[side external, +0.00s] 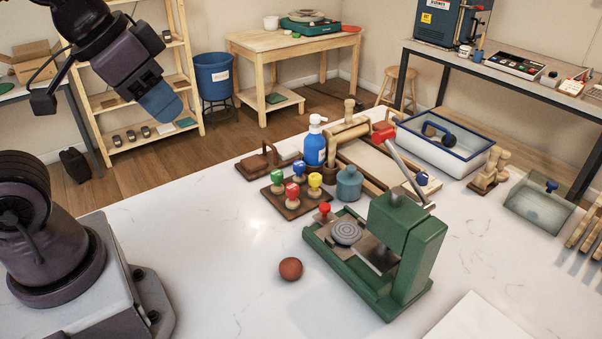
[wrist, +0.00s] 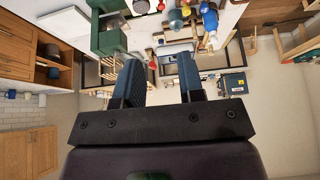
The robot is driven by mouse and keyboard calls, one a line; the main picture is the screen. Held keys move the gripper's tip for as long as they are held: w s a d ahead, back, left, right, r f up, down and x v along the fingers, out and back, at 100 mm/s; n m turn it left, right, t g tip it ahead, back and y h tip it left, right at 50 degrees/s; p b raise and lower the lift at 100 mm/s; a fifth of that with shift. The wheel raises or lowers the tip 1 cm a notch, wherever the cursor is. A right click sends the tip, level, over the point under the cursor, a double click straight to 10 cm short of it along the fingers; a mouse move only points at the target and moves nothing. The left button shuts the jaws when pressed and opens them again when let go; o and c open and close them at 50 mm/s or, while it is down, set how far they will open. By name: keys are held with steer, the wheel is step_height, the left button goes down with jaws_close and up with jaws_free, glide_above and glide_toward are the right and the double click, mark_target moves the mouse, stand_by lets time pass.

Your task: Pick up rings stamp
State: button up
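Several stamps with coloured knobs stand on a small wooden board (side external: 291,203): a green one (side external: 277,176), a red one (side external: 292,190), a yellow one (side external: 315,180) and a blue one (side external: 298,167). Their stamping faces are hidden, so I cannot tell which has rings. A grey disc with concentric rings (side external: 346,231) lies on the bed of the green press (side external: 403,240). My gripper (wrist: 161,78) is open and empty, with its two blue fingers apart in the wrist view. In the side view, its blue end (side external: 160,103) hangs high at the upper left, well away from the stamps.
A blue pump bottle (side external: 314,147), a teal jar (side external: 349,184) and a wooden-handled block (side external: 266,161) stand close around the stamps. The white table's (side external: 215,240) left part is clear.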

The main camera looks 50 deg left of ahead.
steer(key=shift+o, duration=0.5)
